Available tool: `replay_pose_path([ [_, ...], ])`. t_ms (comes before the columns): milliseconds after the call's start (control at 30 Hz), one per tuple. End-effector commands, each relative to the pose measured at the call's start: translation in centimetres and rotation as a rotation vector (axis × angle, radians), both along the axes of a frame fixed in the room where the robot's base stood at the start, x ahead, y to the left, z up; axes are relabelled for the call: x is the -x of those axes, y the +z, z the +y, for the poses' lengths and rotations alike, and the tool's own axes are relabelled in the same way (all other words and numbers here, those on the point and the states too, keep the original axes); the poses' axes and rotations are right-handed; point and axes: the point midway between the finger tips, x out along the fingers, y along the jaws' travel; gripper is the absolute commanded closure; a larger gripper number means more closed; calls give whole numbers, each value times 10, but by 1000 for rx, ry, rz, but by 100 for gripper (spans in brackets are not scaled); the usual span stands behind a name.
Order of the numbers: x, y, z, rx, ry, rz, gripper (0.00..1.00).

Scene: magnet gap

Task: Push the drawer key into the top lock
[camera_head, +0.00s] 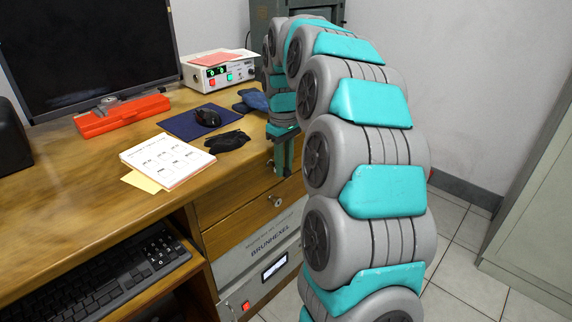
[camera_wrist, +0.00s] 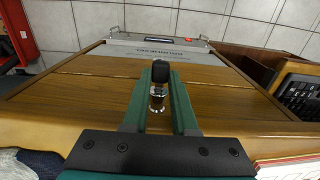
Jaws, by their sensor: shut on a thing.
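My gripper (camera_wrist: 160,72) points down in front of the wooden drawer fronts and is shut on the drawer key. In the wrist view the key's black head (camera_wrist: 160,70) sits between the two green fingertips; its shaft cannot be made out. A shiny silver round lock (camera_wrist: 157,97) shows between the fingers, behind or below them; I cannot tell whether the key touches it. In the head view my gripper (camera_head: 284,158) is by the top drawer at the desk's right end, and the key is too small to make out. A lower drawer shows a silver lock (camera_head: 276,201).
A grey Brunhexel unit (camera_head: 262,262) is below the drawers. A keyboard (camera_head: 110,275) lies at lower left.

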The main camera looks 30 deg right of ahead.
Motion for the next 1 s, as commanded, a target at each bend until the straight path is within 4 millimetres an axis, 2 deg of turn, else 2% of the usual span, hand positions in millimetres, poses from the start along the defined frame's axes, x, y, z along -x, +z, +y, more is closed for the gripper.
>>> replay_pose_path([
  [167,-4,1,2,0,0,0,100],
  [200,-4,0,2,0,0,0,73],
  [500,-4,0,1,0,0,1,39],
  [833,-4,3,1,0,0,0,39],
  [1000,-4,20,1,1,-1,0,39],
])
